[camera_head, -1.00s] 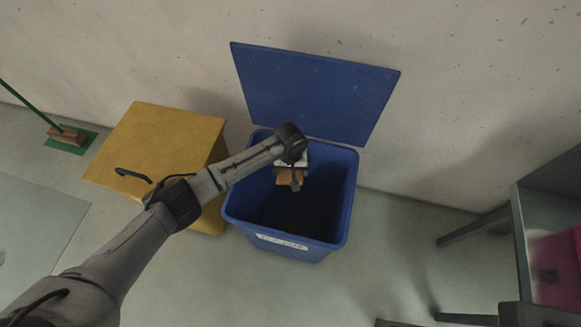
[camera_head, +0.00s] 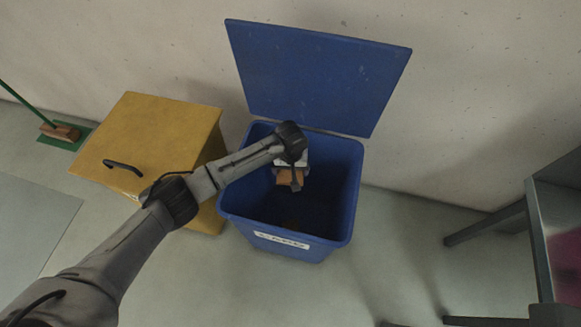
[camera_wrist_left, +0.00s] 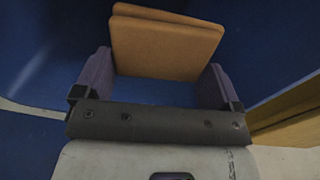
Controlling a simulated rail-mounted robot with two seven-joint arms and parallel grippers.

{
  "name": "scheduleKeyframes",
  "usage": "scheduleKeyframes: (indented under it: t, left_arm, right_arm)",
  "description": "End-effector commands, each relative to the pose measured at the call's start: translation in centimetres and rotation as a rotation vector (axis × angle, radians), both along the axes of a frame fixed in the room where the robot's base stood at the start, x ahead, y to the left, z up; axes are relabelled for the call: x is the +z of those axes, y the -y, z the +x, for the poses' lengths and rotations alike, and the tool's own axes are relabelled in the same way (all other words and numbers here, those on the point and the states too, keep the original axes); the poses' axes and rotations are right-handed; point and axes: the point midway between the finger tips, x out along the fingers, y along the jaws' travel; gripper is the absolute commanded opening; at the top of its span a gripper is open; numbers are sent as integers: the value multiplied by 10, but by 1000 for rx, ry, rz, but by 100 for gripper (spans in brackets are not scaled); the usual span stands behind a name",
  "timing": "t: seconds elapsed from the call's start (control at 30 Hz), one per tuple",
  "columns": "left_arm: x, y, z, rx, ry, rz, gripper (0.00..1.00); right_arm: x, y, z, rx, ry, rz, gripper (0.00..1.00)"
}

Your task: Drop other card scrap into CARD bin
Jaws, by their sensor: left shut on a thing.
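The card scrap (camera_head: 287,177) is a small brown folded piece. In the left wrist view the card scrap (camera_wrist_left: 165,45) sits between the two fingers. My left gripper (camera_head: 291,182) is shut on it and holds it over the open mouth of the blue bin (camera_head: 232,205). In the left wrist view my left gripper (camera_wrist_left: 160,80) has a finger on each side of the scrap. The blue bin has a white label on its front, too blurred to read for certain. Its blue lid (camera_head: 315,75) stands open against the wall. My right gripper is not in view.
A yellow bin (camera_head: 165,130) with a closed lid and dark handle stands just left of the blue bin. A broom (camera_head: 60,132) lies on a green patch at the far left. A grey metal shelf (camera_head: 540,235) stands at the right.

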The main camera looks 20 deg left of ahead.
Motion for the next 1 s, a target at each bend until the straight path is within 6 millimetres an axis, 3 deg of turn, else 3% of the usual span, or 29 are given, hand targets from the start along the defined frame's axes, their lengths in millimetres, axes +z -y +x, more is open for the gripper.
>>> scheduleKeyframes:
  t: [0.07, 0.1, 0.17, 0.4, 0.53, 1.0]
  left_arm:
    - [0, 0, 0, 0, 0, 0, 67]
    - [0, 0, 0, 0, 0, 0, 93]
    - [0, 0, 0, 0, 0, 0, 99]
    - [1, 0, 0, 0, 0, 0, 100]
    - [11, 0, 0, 0, 2, -2, 100]
    - [100, 0, 0, 0, 2, -2, 100]
  right_arm:
    - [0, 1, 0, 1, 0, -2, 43]
    - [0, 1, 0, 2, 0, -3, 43]
    - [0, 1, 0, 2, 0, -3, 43]
    - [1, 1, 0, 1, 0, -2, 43]
    - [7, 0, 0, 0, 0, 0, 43]
    - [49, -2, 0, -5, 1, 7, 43]
